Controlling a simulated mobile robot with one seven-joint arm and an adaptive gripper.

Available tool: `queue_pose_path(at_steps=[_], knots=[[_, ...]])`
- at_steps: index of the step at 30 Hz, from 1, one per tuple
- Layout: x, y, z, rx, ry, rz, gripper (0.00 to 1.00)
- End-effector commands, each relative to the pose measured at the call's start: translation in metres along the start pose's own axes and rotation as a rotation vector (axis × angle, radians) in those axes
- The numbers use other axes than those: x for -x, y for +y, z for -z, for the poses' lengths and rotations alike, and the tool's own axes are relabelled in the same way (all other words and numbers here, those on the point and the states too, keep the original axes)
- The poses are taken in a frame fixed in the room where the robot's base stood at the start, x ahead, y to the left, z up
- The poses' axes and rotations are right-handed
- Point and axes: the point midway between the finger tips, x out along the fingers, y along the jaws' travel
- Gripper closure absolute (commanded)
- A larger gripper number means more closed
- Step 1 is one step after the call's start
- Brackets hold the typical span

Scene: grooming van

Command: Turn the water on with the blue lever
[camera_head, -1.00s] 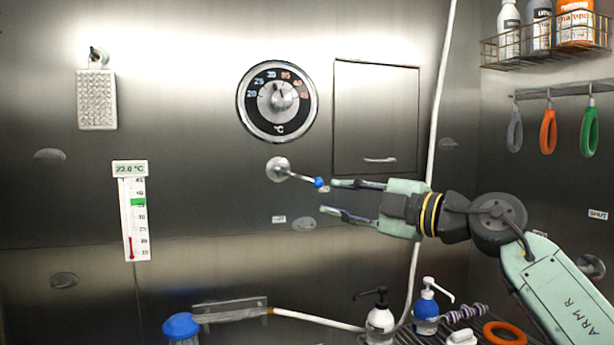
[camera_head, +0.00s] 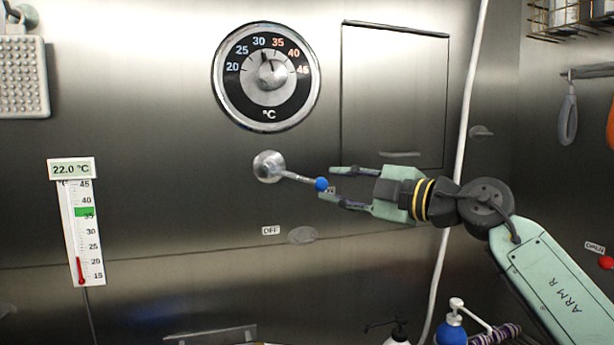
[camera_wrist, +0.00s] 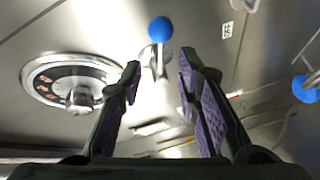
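A metal lever (camera_head: 298,177) with a blue ball end (camera_head: 321,184) sticks out from a round mount (camera_head: 268,166) on the steel wall, pointing right and slightly down. An OFF label (camera_head: 271,230) is below it; another small label is partly hidden behind my gripper. My gripper (camera_head: 330,184) is open and comes from the right, its tips just at the ball, one above and one below. In the wrist view the blue ball (camera_wrist: 160,29) shows just beyond and between the two open fingers (camera_wrist: 160,62). I see no clear contact.
A round temperature dial (camera_head: 267,76) is above the lever, beside a wall panel (camera_head: 395,90). A white hose (camera_head: 463,120) runs behind my arm. A thermometer (camera_head: 82,225) hangs at left. Pump bottles (camera_head: 451,330) stand at the lower right.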

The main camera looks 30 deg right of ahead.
Motion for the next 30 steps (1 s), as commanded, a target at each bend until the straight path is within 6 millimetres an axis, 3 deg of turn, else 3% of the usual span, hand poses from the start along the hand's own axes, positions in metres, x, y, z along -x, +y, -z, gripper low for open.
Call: queue_pose_path(at_steps=[6,12,25,30], knots=[[-0.045,0.003,0.003,-0.001,0.004,0.004,0.69],[-0.072,0.002,0.002,-0.001,0.002,0.001,0.69],[-0.082,0.000,0.000,0.000,0.000,0.001,0.69],[-0.082,0.000,0.000,0.000,0.000,0.001,0.81]])
